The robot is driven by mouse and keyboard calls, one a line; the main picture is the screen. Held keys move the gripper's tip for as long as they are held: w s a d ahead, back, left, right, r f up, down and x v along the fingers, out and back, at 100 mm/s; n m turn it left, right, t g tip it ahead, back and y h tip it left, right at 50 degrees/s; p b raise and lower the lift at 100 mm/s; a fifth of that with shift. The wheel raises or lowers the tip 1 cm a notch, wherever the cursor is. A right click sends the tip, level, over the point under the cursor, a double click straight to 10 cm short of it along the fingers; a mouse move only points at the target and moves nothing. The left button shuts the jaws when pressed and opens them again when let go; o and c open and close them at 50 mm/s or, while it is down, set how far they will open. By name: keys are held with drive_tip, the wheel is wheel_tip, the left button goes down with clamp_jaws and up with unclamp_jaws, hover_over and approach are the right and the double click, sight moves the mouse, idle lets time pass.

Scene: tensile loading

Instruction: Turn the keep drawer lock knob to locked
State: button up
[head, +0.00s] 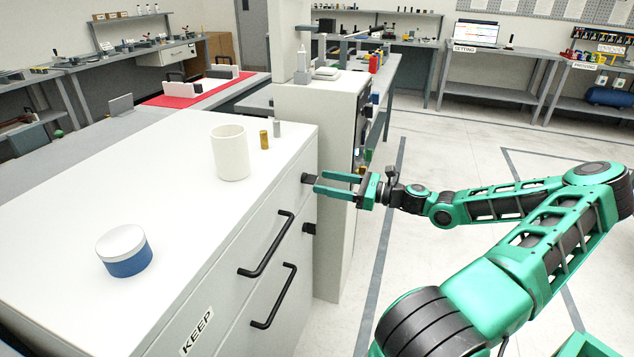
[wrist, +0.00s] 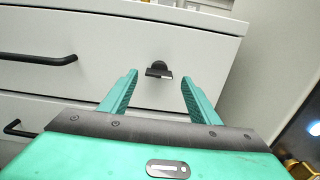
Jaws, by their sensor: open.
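The white cabinet has a KEEP label (head: 196,331) on its front face, which carries two drawers with black bar handles. The upper lock knob (head: 308,179) is a small black piece near the right end of the upper drawer (wrist: 100,85). In the wrist view this knob (wrist: 158,70) shows a roughly horizontal dark grip with a small bright patch beside it. My gripper (head: 317,185) is open at the cabinet front. In the wrist view my gripper's (wrist: 159,76) fingers stand left and right of the knob, with clear gaps on both sides.
A second black knob (head: 309,229) sits below on the lower drawer. A white cup (head: 230,153) and a blue-and-white jar (head: 125,251) stand on top. Open floor lies at right.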

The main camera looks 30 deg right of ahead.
sight(309, 179)
drive_tip(key=shift+x, duration=1.7)
drive_tip(key=c, duration=1.1)
drive_tip(key=shift+o, duration=0.2)
drive_tip(key=shift+d, duration=0.15)
